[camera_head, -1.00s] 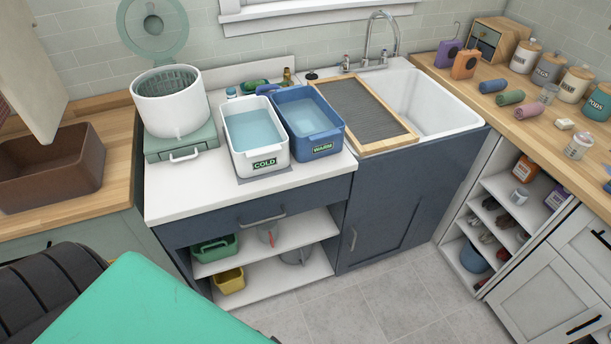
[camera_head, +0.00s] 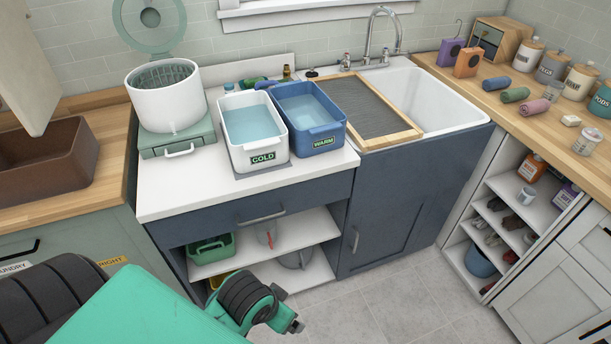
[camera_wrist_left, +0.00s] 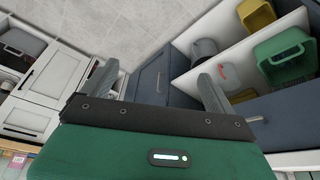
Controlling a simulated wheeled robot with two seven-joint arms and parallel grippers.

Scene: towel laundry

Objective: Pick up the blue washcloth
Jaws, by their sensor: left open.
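The blue washcloth (camera_head: 497,83) is a small roll lying on the wooden counter at the right in the head view. A green roll (camera_head: 515,95) and a pink roll (camera_head: 531,109) lie near it. In the wrist view my left gripper (camera_wrist_left: 157,82) is open, with nothing between its fingers. My left arm comes in low in the head view, in front of the lower shelves and far from the washcloth. The washcloth is not in the wrist view. My right gripper is in neither view.
A white COLD tub (camera_head: 253,153) and a blue WARM tub (camera_head: 318,141) hold water on the white worktop. A framed washboard (camera_head: 369,112) lies by the sink (camera_head: 441,105). Jars and a soap bar (camera_head: 570,120) share the right counter. Floor (camera_head: 400,300) is clear.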

